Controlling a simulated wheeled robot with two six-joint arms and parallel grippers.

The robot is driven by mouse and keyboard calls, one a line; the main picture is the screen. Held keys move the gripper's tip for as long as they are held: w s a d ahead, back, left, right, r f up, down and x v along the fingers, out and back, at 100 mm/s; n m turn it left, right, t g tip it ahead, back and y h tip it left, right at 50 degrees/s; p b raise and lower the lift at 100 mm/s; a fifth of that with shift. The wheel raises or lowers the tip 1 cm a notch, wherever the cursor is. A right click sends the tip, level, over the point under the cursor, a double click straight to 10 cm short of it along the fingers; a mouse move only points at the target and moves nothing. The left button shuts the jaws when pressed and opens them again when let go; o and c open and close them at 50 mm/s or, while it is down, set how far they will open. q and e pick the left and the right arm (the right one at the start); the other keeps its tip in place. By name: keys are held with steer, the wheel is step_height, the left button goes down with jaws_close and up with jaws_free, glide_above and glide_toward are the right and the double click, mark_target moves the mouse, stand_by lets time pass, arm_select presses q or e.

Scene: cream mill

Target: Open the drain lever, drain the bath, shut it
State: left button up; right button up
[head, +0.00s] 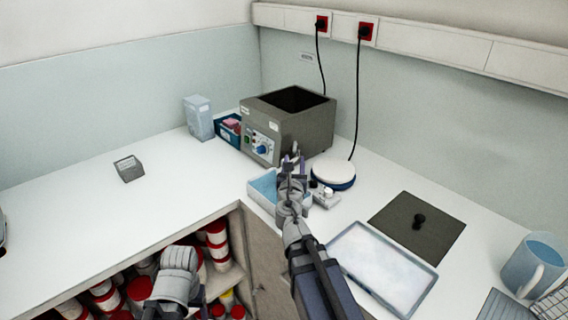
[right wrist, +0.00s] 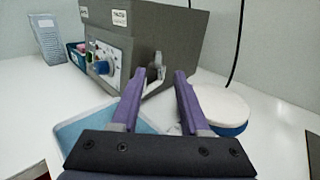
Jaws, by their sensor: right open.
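The bath is a dark grey box (head: 300,125) with an open top, standing in the back corner of the bench. Its front panel has a blue knob (right wrist: 102,67). A small metal drain lever (right wrist: 158,68) shows at the lower part of the bath's side in the right wrist view. A light blue tray (head: 262,187) lies in front of the bath, partly hidden by my right arm. My right gripper (head: 292,160) is open and empty, its purple fingers pointing at the lever, which appears between and beyond the tips. My left gripper's fingers are not seen.
A round white-topped, blue-sided device (head: 333,172) stands close right of the gripper.

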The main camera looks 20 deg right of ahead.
mark_target(294, 152)
steer(key=shift+w+a, duration=0.15)
steer(key=x, duration=0.7)
steer(key=shift+w, duration=0.3)
jaws_close()
stand_by(0.5)
